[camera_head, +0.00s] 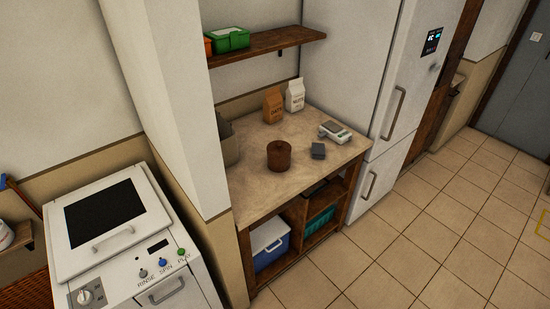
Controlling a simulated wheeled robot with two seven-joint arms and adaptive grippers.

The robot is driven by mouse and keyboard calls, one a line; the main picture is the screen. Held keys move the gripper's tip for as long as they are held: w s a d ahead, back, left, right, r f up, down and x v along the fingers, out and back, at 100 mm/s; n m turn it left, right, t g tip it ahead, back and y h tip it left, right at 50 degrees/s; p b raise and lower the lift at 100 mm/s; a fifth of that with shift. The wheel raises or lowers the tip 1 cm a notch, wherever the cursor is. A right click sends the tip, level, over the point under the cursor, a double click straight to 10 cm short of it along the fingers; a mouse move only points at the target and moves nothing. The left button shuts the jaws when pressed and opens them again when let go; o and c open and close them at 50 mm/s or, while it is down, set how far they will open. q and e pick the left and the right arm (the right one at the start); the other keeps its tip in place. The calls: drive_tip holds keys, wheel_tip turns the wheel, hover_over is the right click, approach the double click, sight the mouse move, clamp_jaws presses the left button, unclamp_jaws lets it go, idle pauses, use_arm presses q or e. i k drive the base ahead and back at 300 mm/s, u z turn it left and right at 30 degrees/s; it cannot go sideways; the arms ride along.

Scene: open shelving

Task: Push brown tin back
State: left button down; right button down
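The brown tin (279,156) is a round, dark brown can with a small knob on its lid. It stands upright on the beige countertop (262,190), near the middle of its depth, with bare counter in front of it. Neither of my grippers shows in the head view, and nothing touches the tin.
Behind the tin stand a brown bag (272,106) and a white bag (295,96). A grey box (228,143) is at left, a small dark block (318,151) and a pale device (335,132) at right. A wooden shelf (268,46) hangs above; a fridge (402,90) is at right.

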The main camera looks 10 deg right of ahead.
sight(276, 165)
drive_tip(key=z, duration=1.5)
drive_tip(key=i, duration=1.25)
drive_tip(key=z, duration=0.25)
drive_tip(key=i, duration=1.05)
drive_tip(key=u, duration=0.35)
